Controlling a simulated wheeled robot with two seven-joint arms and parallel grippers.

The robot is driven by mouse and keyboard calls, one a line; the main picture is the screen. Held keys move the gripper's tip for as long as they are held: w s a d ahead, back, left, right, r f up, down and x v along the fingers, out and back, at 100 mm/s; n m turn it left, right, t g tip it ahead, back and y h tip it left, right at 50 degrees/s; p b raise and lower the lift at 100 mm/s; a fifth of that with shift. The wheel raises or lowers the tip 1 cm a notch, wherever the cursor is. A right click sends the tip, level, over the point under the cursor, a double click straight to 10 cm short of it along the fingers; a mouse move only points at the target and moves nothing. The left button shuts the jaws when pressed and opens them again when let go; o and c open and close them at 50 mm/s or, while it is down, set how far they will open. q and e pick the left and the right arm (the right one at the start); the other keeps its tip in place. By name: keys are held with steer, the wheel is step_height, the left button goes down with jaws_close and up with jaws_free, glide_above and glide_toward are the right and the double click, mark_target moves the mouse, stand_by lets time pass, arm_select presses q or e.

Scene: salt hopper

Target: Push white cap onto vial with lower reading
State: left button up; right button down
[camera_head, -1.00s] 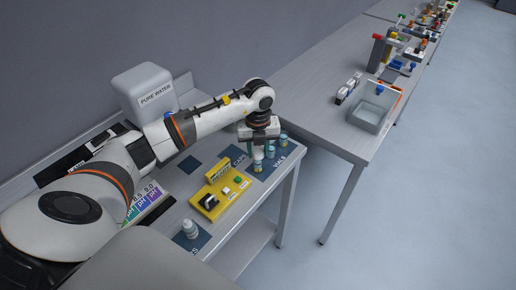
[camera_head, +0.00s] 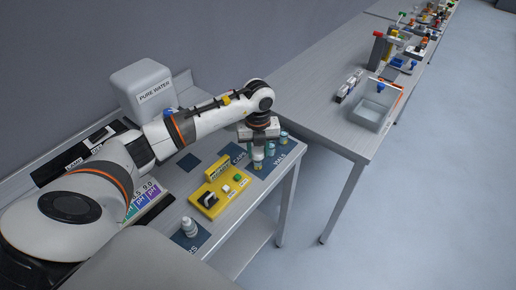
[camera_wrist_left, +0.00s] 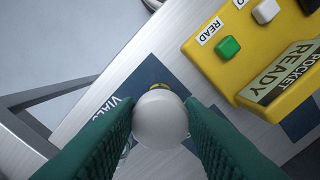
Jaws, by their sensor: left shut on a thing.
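My left gripper (camera_head: 258,150) is over the front vial on the dark vials mat (camera_head: 268,169). In the left wrist view its green fingers (camera_wrist_left: 160,120) are shut on the round white cap (camera_wrist_left: 160,117). A vial (camera_head: 258,163) stands upright directly below the fingers in the head view. A thin yellowish edge shows behind the cap in the wrist view; whether the cap touches the vial cannot be told. No vial reading is legible. My right gripper is not in view.
A white bottle (camera_head: 189,228) stands near the front edge. The pure water tank (camera_head: 143,88) is at the back. A second table (camera_head: 310,110) lies to the right.

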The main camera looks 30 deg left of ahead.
mark_target(258, 152)
arm_select(q)
steer(key=shift+f+b, duration=0.6)
steer(key=shift+f, duration=0.3)
steer(key=o, duration=1)
steer(key=shift+r, duration=0.1)
step_height(258, 152, up, 12)
steer(key=shift+f+b, duration=0.1)
steer(key=shift+b, duration=1.1)
